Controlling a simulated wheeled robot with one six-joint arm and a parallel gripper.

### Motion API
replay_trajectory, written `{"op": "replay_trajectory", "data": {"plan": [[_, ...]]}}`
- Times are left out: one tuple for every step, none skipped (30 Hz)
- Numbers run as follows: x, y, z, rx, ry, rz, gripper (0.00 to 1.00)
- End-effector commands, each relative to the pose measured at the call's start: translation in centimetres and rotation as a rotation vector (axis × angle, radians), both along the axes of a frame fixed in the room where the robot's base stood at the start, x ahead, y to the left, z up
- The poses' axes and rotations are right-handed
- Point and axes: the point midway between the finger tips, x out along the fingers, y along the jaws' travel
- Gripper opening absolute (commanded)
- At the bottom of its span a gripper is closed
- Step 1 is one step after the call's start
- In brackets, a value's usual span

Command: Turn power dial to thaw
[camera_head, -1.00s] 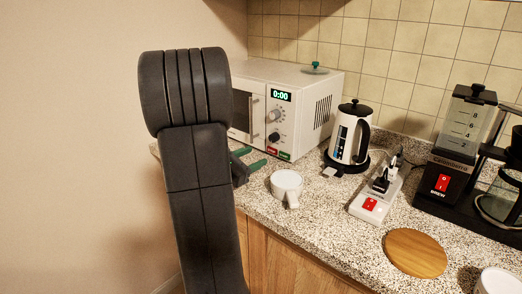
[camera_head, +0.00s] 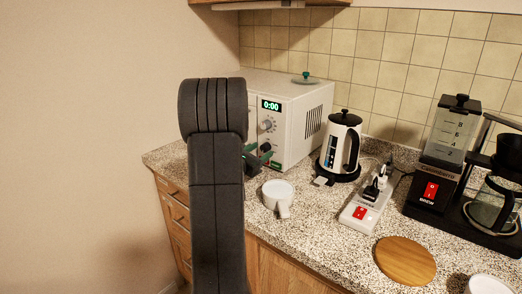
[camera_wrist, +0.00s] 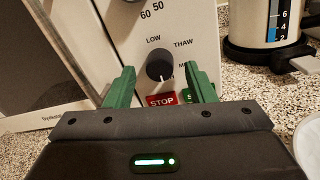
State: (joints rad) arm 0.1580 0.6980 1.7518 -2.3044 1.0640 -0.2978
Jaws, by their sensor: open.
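The white microwave (camera_head: 302,115) stands at the back left of the counter, its display reading 0:00. Its black power dial (camera_wrist: 160,64) shows in the wrist view, with a white pointer mark aimed down and slightly right. The word LOW is above the dial and THAW is to its upper right; another label at the right is partly covered. My gripper (camera_wrist: 159,69) is open, its green fingers on either side of the dial in the picture. I cannot tell whether they touch it. In the head view, my gripper (camera_head: 258,155) is at the panel and my arm hides the microwave's left part.
Below the dial are a red STOP button (camera_wrist: 161,100) and a partly hidden green button. A white cup (camera_head: 278,193) stands in front of the microwave. A kettle (camera_head: 340,147) stands just right of it, with a power strip (camera_head: 366,204) nearby.

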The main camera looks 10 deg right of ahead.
Motion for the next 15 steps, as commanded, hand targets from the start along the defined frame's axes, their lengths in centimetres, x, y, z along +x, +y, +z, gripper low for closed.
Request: {"op": "replay_trajectory", "data": {"plan": [[0.23, -0.38, 0.04, 0.0, 0.0, -0.002, 0.5], [0.36, -0.51, 0.05, 0.0, 0.0, -0.001, 0.5], [0.48, -0.63, 0.06, -0.001, -0.001, -0.001, 0.5], [0.55, -0.69, 0.05, -0.001, -0.001, 0.0, 0.5], [0.6, -0.74, 0.05, -0.001, -0.001, 0.0, 0.5], [0.63, -0.76, 0.03, -0.001, -0.001, 0.0, 0.5], [0.64, -0.77, 0.03, -0.001, -0.001, 0.0, 0.5], [0.64, -0.78, 0.02, -0.001, -0.001, 0.0, 0.5], [0.64, -0.77, 0.02, -0.001, -0.001, 0.0, 0.5], [0.63, -0.76, 0.01, -0.001, -0.001, 0.0, 0.5], [0.63, -0.76, 0.01, -0.001, -0.001, 0.0, 0.5], [0.63, -0.76, 0.01, -0.001, -0.001, 0.0, 0.5], [0.63, -0.75, 0.01, -0.001, -0.001, 0.0, 0.46], [0.63, -0.75, 0.01, -0.001, -0.001, 0.0, 0.4], [0.63, -0.75, 0.01, -0.001, -0.001, 0.0, 0.32]]}}
